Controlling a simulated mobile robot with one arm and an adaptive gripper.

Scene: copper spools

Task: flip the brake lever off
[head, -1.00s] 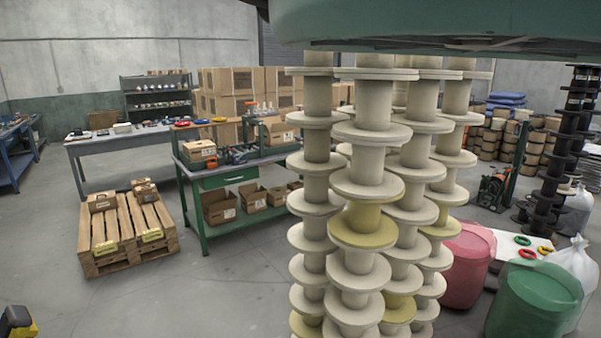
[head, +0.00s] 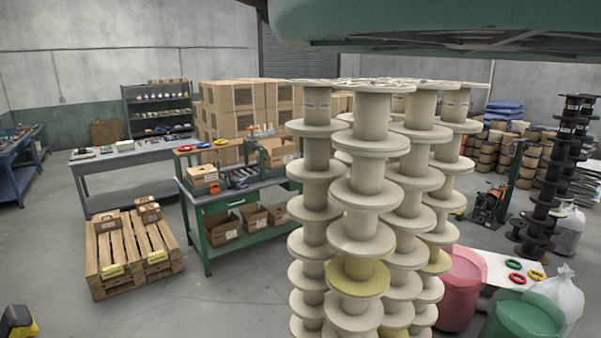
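I cannot make out a brake lever in the head view. My gripper is not in view. Tall stacks of cream spools (head: 362,215) stand close in front of me and hide part of the floor and room behind them. One spool in the front stack is yellowish (head: 357,283). A small orange and dark green machine (head: 489,205) stands on the floor at the right; no lever on it can be told at this size.
A green workbench (head: 208,258) with boxes and a wooden pallet (head: 103,262) stand left. A red bin (head: 462,290), a green bin (head: 525,318) and a black spool stack (head: 556,170) stand right. Floor (head: 225,300) between pallet and cream stacks is clear.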

